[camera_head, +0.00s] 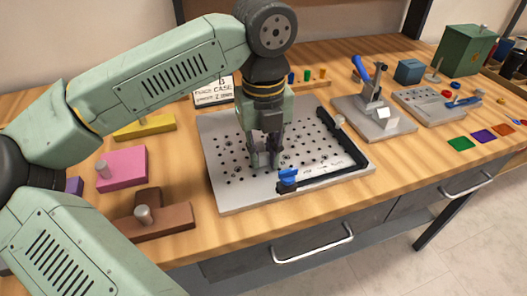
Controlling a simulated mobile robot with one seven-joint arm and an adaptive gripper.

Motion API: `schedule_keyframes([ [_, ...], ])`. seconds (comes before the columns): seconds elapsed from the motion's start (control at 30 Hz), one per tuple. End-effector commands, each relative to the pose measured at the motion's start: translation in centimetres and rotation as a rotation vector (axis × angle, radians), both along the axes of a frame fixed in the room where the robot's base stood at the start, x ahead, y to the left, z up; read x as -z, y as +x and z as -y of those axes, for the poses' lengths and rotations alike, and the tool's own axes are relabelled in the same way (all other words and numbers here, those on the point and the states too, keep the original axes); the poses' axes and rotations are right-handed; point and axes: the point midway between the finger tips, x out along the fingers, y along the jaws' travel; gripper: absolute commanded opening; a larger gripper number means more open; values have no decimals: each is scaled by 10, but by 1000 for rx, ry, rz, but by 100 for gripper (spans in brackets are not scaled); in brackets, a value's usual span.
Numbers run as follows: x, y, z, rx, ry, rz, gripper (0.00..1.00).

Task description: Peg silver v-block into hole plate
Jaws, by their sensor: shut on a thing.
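The hole plate (222,180) is a light grey sheet with rows of dark holes, lying flat on the bench. My gripper (265,161) points down over the left-middle of the plate. Its fingers are shut on a small grey piece, which looks like the silver v-block (264,158). The fingers hide most of it. I cannot tell whether its underside touches the plate or sits in a hole.
A black L-shaped fence (346,140) runs along the plate's right and front, with a blue piece (288,176) at its front end. Pink (122,168), yellow (146,127) and brown (160,222) blocks stand left. A blue-handled fixture (372,120) stands right.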

Motion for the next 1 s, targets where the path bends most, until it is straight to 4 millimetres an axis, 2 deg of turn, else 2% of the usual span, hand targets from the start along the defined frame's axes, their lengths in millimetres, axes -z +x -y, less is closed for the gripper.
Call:
schedule_keyframes([
  [0.07, 2, 0, 0, 0, 0, 0, 0],
  [0.1, 2, 0, 0, 0, 0, 0, 18],
  [0.43, 1, 0, 0, 0, 0, 0, 40],
  [0.77, 0, 0, 0, 0, 1, 0, 41],
  [0.87, -8, 0, 0, -1, 3, 2, 41],
  [1.0, -33, 1, 0, -2, 3, 4, 41],
])
